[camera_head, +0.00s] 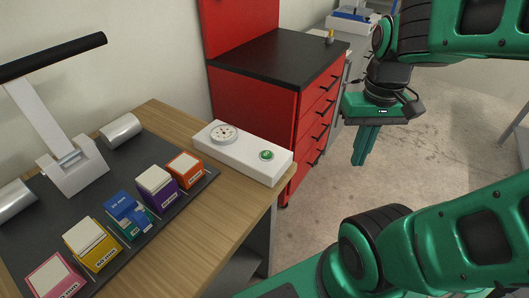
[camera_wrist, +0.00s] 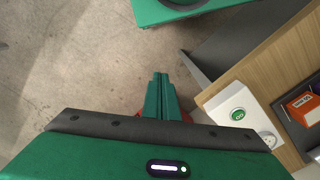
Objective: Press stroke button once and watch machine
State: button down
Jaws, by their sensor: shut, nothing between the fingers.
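A white control box (camera_head: 228,152) lies at the right end of the wooden table. It carries a green round button (camera_head: 267,155) near its right end and a round dial (camera_head: 223,133) at its left end. The green button also shows in the wrist view (camera_wrist: 238,114), right of my gripper. The machine (camera_head: 70,165), a white angled arm with a black bar, stands on the dark mat. My gripper (camera_head: 362,160) is shut and empty, pointing down over open floor to the right of the table, apart from the button. It also shows in the wrist view (camera_wrist: 160,78).
Several small coloured boxes stand in a row on the mat (camera_head: 175,219), among them an orange box (camera_head: 185,168) closest to the control box. A red drawer cabinet (camera_head: 260,95) with a black top stands behind. Bare floor lies right of the table.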

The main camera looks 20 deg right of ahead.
aim_at(266, 154)
jog(key=u, duration=1.45)
jog(key=k, duration=0.9)
jog(key=z, duration=1)
